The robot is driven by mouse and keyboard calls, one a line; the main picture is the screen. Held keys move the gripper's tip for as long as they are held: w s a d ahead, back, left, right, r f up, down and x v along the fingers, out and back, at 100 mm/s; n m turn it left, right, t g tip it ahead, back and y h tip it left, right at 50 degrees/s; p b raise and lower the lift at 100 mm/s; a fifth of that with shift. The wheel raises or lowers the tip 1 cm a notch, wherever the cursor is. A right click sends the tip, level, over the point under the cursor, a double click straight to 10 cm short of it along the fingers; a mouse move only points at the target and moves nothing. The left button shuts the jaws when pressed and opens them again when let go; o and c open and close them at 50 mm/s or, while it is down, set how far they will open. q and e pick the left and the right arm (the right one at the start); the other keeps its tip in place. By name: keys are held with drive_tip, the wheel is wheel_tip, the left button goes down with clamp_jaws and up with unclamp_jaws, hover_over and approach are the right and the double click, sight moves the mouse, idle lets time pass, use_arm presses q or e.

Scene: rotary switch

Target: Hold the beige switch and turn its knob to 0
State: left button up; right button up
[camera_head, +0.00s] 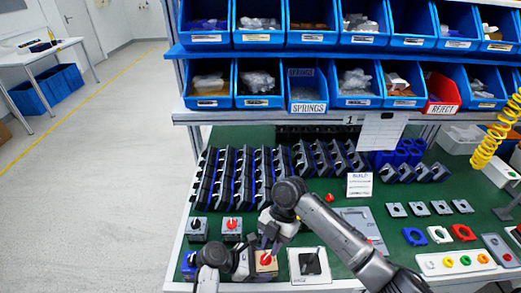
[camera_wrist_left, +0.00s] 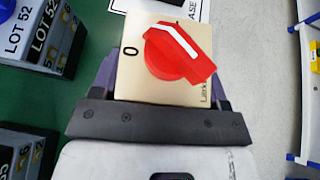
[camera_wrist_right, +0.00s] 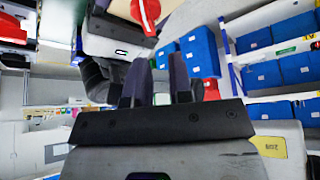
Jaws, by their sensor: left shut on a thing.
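The beige switch (camera_head: 266,263) with a red knob (camera_head: 265,258) is at the table's front edge. In the left wrist view, the beige switch (camera_wrist_left: 132,82) fills the space between the fingers of my left gripper (camera_wrist_left: 163,85), which is shut on its sides. The red knob (camera_wrist_left: 178,55) has a white line lying slantwise, not in line with the printed 0 at the left. My right gripper (camera_head: 270,240) is just above and behind the switch. In the right wrist view its fingers (camera_wrist_right: 160,80) are apart and empty, with the red knob (camera_wrist_right: 146,12) beyond them at the top edge.
Two grey switches, one with a black knob (camera_head: 196,226) and one with a red knob (camera_head: 232,225), stand behind to the left. A white plate with a dark square (camera_head: 310,264) lies to the right. Rows of dark holders (camera_head: 240,175) fill the table behind.

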sight(272, 260)
drive_tip(key=shift+d, duration=0.2)
drive_tip(key=shift+c, duration=1.4)
drive_tip(key=shift+m+t+y, duration=0.3)
drive_tip(key=shift+t+y, duration=0.5)
drive_tip(key=d, duration=0.4)
drive_tip(key=shift+s+d+f, duration=0.15)
drive_tip(key=shift+d, duration=0.1)
clamp_jaws()
drive_tip(key=s+d+r+t+y, duration=0.2)
drive_tip(key=d+t, duration=0.1)
drive_tip(key=d, duration=0.3)
drive_tip(key=shift+m, duration=0.4)
drive_tip(key=x, duration=0.3)
drive_tip(key=w+x, duration=0.1)
drive_tip(key=x, duration=0.3)
drive_tip(key=a+r+x, duration=0.1)
drive_tip(key=x, duration=0.2)
drive_tip(key=shift+w+a+f, duration=0.15)
drive_tip(key=shift+a+f, duration=0.2)
drive_tip(key=shift+w+a, duration=0.35)
drive_tip(key=shift+a, duration=0.05)
